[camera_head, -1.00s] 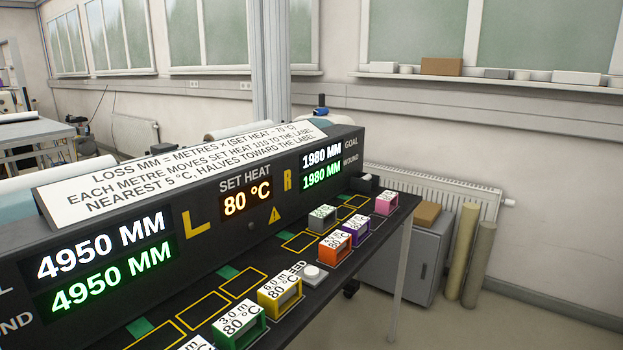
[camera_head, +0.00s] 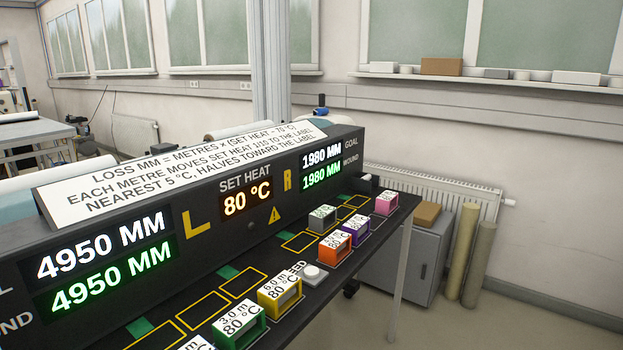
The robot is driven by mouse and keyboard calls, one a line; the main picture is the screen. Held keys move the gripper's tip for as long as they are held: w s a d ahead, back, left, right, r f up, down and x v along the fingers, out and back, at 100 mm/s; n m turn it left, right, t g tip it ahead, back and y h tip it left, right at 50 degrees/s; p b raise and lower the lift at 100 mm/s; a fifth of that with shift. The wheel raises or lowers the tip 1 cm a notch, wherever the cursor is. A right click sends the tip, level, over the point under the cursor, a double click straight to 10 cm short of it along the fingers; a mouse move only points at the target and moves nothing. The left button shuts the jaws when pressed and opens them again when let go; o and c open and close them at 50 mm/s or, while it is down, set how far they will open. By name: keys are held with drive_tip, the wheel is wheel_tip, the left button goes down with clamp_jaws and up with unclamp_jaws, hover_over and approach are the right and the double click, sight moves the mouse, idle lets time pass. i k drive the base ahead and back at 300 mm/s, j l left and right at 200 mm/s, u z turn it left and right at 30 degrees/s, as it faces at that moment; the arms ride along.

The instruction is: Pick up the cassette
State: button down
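Several box-shaped cassettes with white-labelled tops stand on the dark bench. A green cassette (camera_head: 252,334) reads 3.0 m, 80 °C. A yellow cassette (camera_head: 289,300) reads 6.0 m, 80 °C. An orange cassette (camera_head: 335,251) and a purple cassette (camera_head: 358,236) stand side by side farther right. A grey cassette (camera_head: 321,218) stands behind them, and a pink cassette (camera_head: 387,204) is at the far right end. A white-topped cassette (camera_head: 198,343) is cut off at the bottom edge. The smaller far labels are hard to read. My gripper is not in view.
The black console (camera_head: 240,235) shows SET HEAT 80 °C; goal and wound both read 4950 MM at L, 1980 MM at R. A sign (camera_head: 190,172) gives loss and heat rules.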

sight(321, 220)
drive_tip(key=i+l+u, duration=0.2)
drive_tip(key=i+l, duration=0.15)
drive_tip(key=l, duration=0.25)
drive_tip(key=i+l+u, duration=0.1)
drive_tip(key=l, duration=0.25)
drive_tip(key=i+l+u, duration=0.1)
drive_tip(key=i+l, duration=0.15)
drive_tip(key=i+l+u, duration=0.1)
drive_tip(key=l, duration=0.35)
drive_tip(key=i+l+u, duration=0.1)
drive_tip(key=l, duration=0.25)
drive_tip(key=i+l+u, duration=0.1)
drive_tip(key=l, duration=0.25)
drive_tip(key=i+l+u, duration=0.1)
drive_tip(key=l, duration=0.3)
drive_tip(key=i, duration=0.1)
